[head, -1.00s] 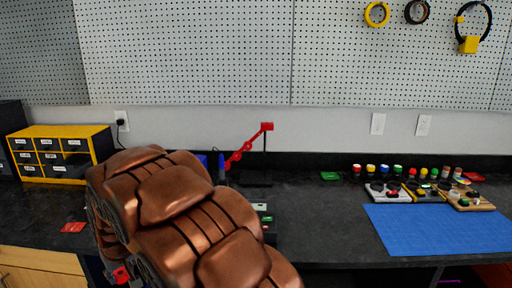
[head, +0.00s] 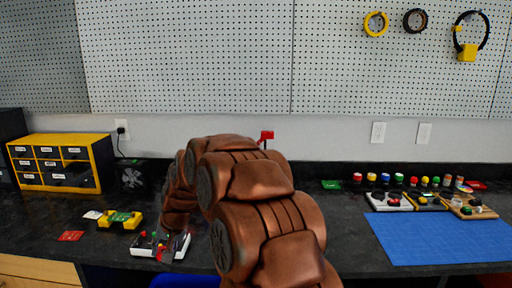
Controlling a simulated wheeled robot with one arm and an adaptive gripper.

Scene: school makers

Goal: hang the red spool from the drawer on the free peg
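The small-drawer cabinet (head: 107,158), yellow with black labelled drawers, stands at the far left of the bench. Its lower right drawer (head: 72,180) appears pulled out, and its inside is too small to make out. I cannot pick out the red spool. On the pegboard (head: 200,60), a yellow ring-shaped spool (head: 376,24) and a black one (head: 415,20) hang at the upper right. A free peg is not distinguishable. My arm fills the middle and reaches down left; the gripper end (head: 167,252) is small, over a white board, and its fingers cannot be read.
The white board (head: 145,249) and a yellow board (head: 121,218) lie on the dark bench at left, with a red card (head: 71,236) nearby. A blue mat (head: 440,238), several jars and button boards occupy the right. Black headphones (head: 484,22) hang at the far right.

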